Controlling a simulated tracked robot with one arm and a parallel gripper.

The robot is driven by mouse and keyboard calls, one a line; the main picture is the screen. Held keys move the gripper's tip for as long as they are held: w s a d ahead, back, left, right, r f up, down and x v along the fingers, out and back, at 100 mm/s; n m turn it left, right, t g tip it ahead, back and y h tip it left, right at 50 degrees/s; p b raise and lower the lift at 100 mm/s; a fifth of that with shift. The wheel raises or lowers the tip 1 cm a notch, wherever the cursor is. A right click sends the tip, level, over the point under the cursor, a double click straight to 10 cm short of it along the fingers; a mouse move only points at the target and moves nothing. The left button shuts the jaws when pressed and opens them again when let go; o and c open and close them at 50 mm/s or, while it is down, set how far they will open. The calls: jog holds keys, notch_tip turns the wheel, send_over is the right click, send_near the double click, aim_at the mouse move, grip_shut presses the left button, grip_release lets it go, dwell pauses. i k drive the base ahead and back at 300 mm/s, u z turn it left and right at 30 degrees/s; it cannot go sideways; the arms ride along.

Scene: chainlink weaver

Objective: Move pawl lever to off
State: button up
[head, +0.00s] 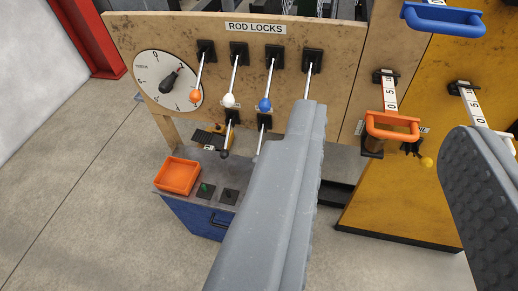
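My gripper (387,125) is open, its two grey fingers wide apart and nothing visible between their pads. No lever has a readable pawl label, so I cannot tell which is the pawl lever. Below the ROD LOCKS panel (338,75), a short lever (227,140) hangs down with a dark knob. A second short lever (262,138) beside it is partly hidden by my left finger. A yellow knob (427,162) on a black mount shows at the right, between the fingers in the picture. No off mark is readable.
Rod levers with orange (195,97), white (229,100) and blue (265,104) knobs hang on the panel; another's end is hidden. A dial (152,68) is at left. An orange handle (392,126) and blue handle (443,18) project at right. An orange tray (177,176) sits on a cabinet.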

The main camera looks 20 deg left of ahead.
aim_at(260, 144)
jog(key=z, duration=1.7)
jog(key=k, duration=1.2)
jog(key=u, duration=1.2)
jog(key=i, duration=1)
jog(key=z, duration=0.05)
